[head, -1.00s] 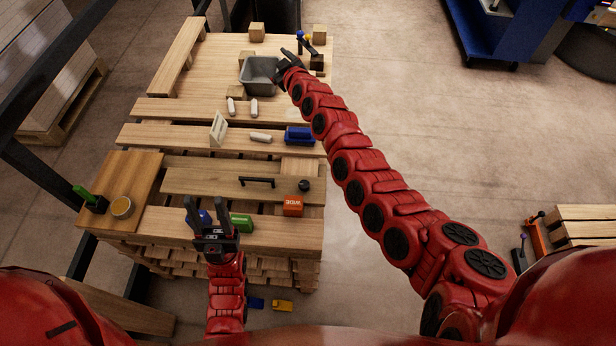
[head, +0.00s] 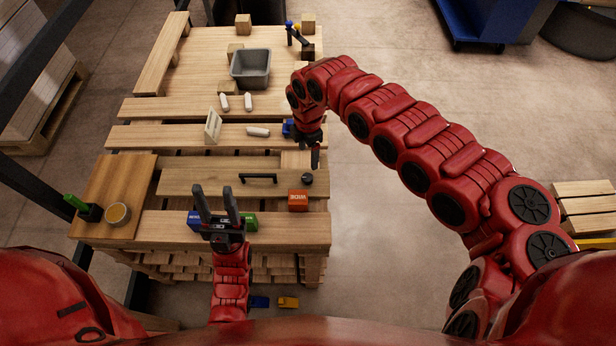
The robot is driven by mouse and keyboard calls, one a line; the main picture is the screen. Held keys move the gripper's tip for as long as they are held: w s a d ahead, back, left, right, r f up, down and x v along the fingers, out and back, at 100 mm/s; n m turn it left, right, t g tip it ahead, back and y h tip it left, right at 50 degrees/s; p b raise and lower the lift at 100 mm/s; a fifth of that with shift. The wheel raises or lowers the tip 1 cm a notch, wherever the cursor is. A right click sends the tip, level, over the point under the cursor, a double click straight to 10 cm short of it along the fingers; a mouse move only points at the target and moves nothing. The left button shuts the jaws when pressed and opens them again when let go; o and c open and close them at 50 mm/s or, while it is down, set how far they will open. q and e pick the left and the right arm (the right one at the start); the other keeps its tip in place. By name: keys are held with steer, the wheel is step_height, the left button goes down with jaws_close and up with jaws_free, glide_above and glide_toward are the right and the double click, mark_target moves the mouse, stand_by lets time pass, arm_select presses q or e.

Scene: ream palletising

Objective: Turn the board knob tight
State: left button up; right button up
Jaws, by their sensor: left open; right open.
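A small round black knob (head: 307,179) sits on the pallet's right side, at the end of a plank; this is likely the board knob. My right gripper (head: 314,158) points down just behind and above the knob, apart from it in the picture. It is open, with its jaws partly hidden by my own wrist. My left gripper (head: 218,198) is open and empty over the front plank.
An orange box (head: 298,200) stands in front of the knob, and a black bar handle (head: 258,178) lies to its left. A grey bin (head: 250,68) stands at the back. White pieces (head: 257,132) and an upright card (head: 213,126) are mid-pallet.

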mark_target(308, 177)
step_height(308, 177, down, 10)
steer(key=shift+a+f+p, duration=0.15)
steer(key=shift+f+p, duration=0.1)
steer(key=shift+p, duration=0.4)
steer(key=shift+f, duration=0.7)
jaws_close()
